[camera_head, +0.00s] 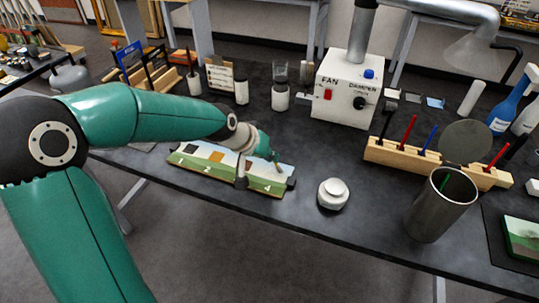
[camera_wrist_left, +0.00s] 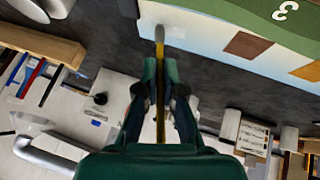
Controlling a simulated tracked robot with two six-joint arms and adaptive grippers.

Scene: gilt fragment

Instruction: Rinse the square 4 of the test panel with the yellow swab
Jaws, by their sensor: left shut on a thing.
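The test panel (camera_head: 225,178) lies on the dark bench, a painted strip with a row of coloured squares. My left gripper (camera_head: 272,158) is over its right end. In the wrist view, the gripper (camera_wrist_left: 161,75) is shut on the yellow swab (camera_wrist_left: 160,58), whose stick runs out between the fingers. The swab's pale tip is at the panel (camera_wrist_left: 205,33), beside a faint light square; I cannot tell whether it touches. A brown square, an orange square and the number 3 show farther right. Square 4's number is not visible there. My right gripper is not in view.
A white lidded jar (camera_head: 333,193) stands right of the panel. A metal beaker (camera_head: 441,205) holds a green stick. A wooden rack (camera_head: 402,157) with coloured sticks is behind it. The fan box (camera_head: 346,88) and bottles stand at the back. Bench around the jar is clear.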

